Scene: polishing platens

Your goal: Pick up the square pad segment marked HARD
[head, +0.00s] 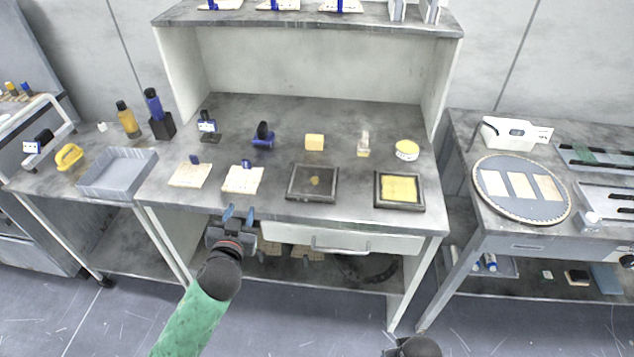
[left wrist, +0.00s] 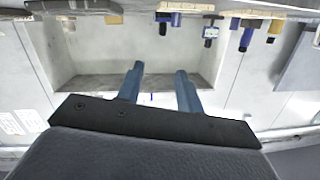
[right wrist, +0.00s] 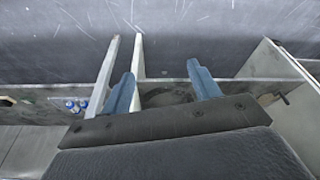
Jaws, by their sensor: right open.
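Two flat cream squares with small blue tabs lie on the bench's left front: a left square (head: 188,176) and a right square (head: 243,181). I cannot read a HARD mark on either one, so I cannot tell which is the HARD segment. My left gripper (head: 239,213) is in front of the bench edge, just below the right square in the picture, open and empty. Its parted fingers also show in the left wrist view (left wrist: 160,70). My right gripper (right wrist: 161,78) is open and empty, with its fingers apart in the right wrist view; only part of that arm shows in the head view.
The bench also holds a dark tray (head: 290,191), a yellow-filled tray (head: 377,199), a yellow block (head: 314,142) and a round tin (head: 407,149). A grey bin (head: 118,190) stands left. A round platen (head: 487,208) with cream rectangles lies right. A drawer (head: 390,243) sits below.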

